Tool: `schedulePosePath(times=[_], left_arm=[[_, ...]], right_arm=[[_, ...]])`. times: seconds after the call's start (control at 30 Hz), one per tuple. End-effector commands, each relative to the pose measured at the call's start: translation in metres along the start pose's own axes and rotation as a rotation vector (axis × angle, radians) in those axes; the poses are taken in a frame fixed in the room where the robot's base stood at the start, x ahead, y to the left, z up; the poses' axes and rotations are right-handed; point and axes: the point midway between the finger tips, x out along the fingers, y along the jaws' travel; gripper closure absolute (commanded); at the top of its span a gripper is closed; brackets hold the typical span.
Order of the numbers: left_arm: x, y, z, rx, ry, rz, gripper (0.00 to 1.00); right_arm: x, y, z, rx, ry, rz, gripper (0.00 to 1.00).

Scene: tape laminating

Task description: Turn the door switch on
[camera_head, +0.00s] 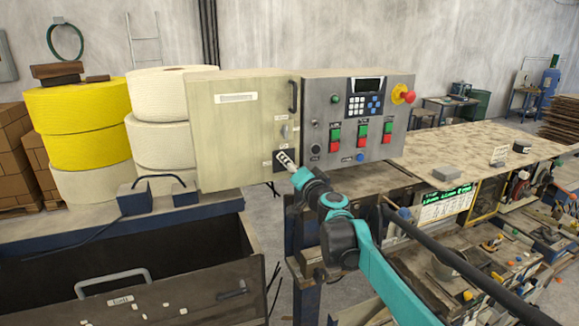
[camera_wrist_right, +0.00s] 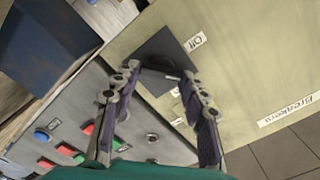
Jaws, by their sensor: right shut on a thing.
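The door switch (camera_head: 279,167) is a dark square plate at the lower right corner of the beige cabinet door (camera_head: 235,125). In the right wrist view the dark switch plate (camera_wrist_right: 150,47) has a dark knob on it and an "Off" label (camera_wrist_right: 195,42) beside it. My right gripper (camera_head: 284,157) reaches the switch from the front right. In the wrist view the right gripper (camera_wrist_right: 161,78) has its fingers on both sides of the knob, shut on it. The fingers partly hide the knob and another label. My left gripper is not in view.
A grey control panel (camera_head: 322,115) with red and green buttons adjoins the door on the right. A door handle (camera_head: 293,96) and a small latch (camera_head: 285,131) sit above the switch. An open drawer (camera_head: 180,300) is at lower left. A cluttered workbench (camera_head: 470,265) is at right.

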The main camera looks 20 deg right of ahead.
Motion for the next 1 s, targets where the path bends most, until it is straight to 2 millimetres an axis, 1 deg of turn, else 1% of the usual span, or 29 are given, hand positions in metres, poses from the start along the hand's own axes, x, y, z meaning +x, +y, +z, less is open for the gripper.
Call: schedulePosePath(times=[0.2,0.5,0.8,1.0], left_arm=[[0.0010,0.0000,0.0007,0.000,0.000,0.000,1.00],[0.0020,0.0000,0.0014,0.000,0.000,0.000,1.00],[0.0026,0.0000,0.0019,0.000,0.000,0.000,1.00],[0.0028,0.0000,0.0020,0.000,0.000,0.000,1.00]], right_arm=[[0.0000,0.0014,-0.0007,0.206,0.002,0.001,0.86],[0.0000,0.0025,-0.0003,0.464,0.002,0.001,0.86],[-0.0001,0.0031,0.0001,0.634,0.002,0.001,0.86],[-0.0001,0.0032,0.0004,0.688,0.002,0.001,0.86]])
